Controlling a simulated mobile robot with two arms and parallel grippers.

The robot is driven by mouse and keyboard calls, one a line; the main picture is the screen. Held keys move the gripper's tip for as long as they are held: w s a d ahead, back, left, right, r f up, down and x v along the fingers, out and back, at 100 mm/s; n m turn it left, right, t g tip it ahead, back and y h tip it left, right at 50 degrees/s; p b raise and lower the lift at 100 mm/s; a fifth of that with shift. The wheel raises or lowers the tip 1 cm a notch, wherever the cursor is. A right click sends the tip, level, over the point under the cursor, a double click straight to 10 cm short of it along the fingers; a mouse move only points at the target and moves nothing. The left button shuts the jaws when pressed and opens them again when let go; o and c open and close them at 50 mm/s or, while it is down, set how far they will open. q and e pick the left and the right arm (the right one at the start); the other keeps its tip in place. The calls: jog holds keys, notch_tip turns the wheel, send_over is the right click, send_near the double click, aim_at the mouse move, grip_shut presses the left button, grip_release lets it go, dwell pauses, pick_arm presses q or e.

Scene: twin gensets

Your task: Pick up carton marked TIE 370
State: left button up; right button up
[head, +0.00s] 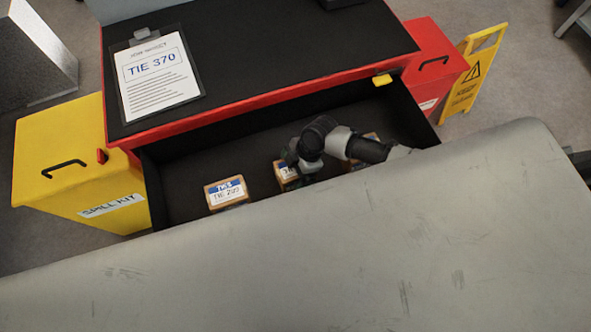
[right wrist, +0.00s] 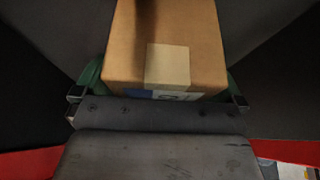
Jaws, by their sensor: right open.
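A carton (head: 287,171) with a blue and white label stands in the open drawer, partly hidden by my right gripper, so its number cannot be read. My right gripper (head: 298,165) is right over it. In the right wrist view a brown carton (right wrist: 165,50) with a tape strip sits between the open, spread fingers, its label mostly cut off. Another carton (head: 227,191), its label reading TIE 20 and an unclear last digit, stands to the left. A third carton (head: 371,136) is mostly hidden behind my right arm. My left gripper is not in view.
The drawer (head: 180,206) is pulled out of a red and black cabinet. A clipboard sheet (head: 158,75) on top reads TIE 370. A yellow spill kit box (head: 75,165) stands left; a red box (head: 428,55) and yellow warning sign (head: 473,72) stand right. A grey surface (head: 330,255) fills the foreground.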

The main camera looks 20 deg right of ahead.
jog(key=shift+f, duration=0.2)
jog(key=shift+c, duration=0.2)
jog(key=c, duration=0.9)
jog(key=shift+c, duration=0.6)
jog(key=shift+r, duration=0.15)
